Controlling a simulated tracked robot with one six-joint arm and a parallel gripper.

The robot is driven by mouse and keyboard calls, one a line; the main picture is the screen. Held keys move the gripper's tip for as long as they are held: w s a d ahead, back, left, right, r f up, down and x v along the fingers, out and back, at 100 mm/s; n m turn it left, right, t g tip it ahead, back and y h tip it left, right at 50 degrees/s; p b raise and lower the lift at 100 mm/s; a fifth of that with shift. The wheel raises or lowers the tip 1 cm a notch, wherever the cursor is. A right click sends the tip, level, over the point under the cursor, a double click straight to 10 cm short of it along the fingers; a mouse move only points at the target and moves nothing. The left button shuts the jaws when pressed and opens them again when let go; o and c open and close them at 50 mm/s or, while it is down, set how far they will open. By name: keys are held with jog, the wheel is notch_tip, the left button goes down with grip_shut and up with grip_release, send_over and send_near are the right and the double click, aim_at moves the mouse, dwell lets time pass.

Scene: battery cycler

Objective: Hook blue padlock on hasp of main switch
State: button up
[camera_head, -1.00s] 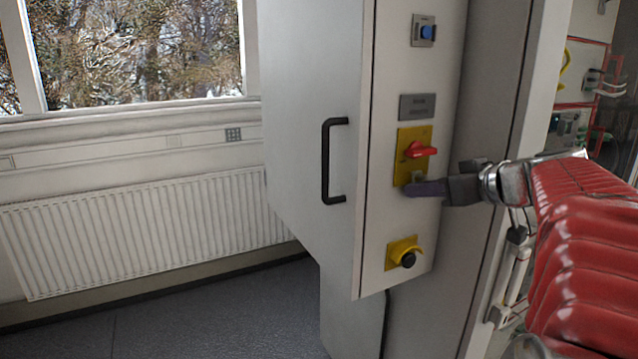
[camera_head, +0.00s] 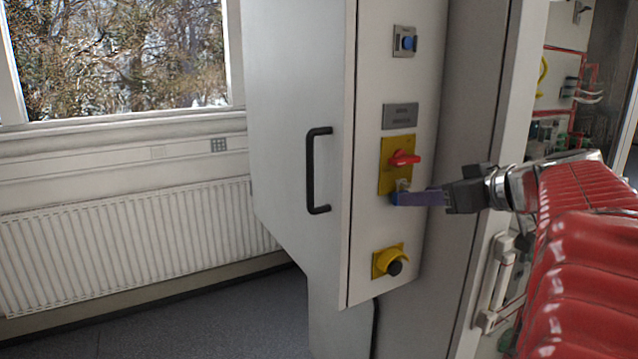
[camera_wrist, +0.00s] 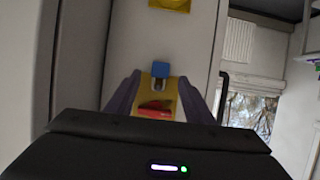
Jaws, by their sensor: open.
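The main switch is a red handle (camera_head: 404,158) on a yellow plate (camera_head: 391,166) on the grey cabinet panel. A metal loop, which looks like the hasp or the shackle, shows at the plate's lower edge. The blue padlock (camera_wrist: 160,69) shows in the wrist view, its shackle reaching over the yellow plate toward the red handle; whether it passes through the hasp is too small to tell. My gripper (camera_head: 418,198) reaches in from the right, just below the switch. In the wrist view its fingers (camera_wrist: 160,86) are open, apart on either side of the plate, with clear gaps beside the padlock.
A blue button (camera_head: 404,42) and a grey label plate (camera_head: 400,116) are above the switch. A yellow-based knob (camera_head: 389,261) is below it. A black door handle (camera_head: 314,170) stands out to the left. The open floor and radiator (camera_head: 130,240) lie further left.

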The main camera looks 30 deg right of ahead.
jog(key=v, duration=0.9)
jog(key=shift+s+r, duration=0.15)
jog(key=shift+s, duration=0.15)
